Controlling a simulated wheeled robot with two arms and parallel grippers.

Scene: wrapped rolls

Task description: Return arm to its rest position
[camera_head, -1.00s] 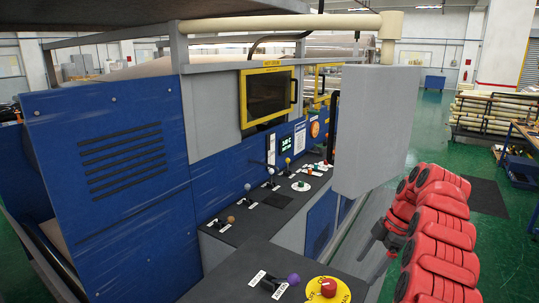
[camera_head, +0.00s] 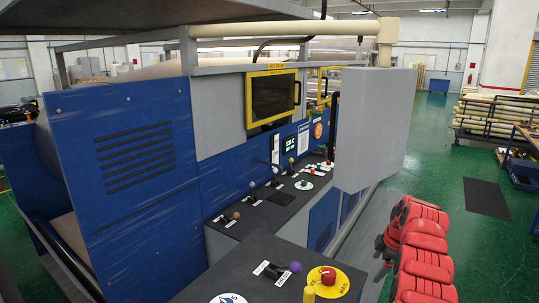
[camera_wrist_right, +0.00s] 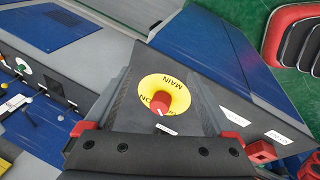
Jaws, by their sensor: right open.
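My right arm (camera_head: 422,262), red and segmented, is at the lower right of the head view. Its right gripper (camera_head: 381,249) is small and partly hidden there, beside the grey side of the machine. My left gripper is not in view.
The blue and grey machine (camera_head: 130,165) fills the left and middle. Its dark control counter (camera_head: 235,262) carries several levers and the red knob (camera_head: 328,277). A grey box (camera_head: 370,130) hangs above my arm. Green floor (camera_head: 440,170) is open at right, near racked rolls (camera_head: 485,118).

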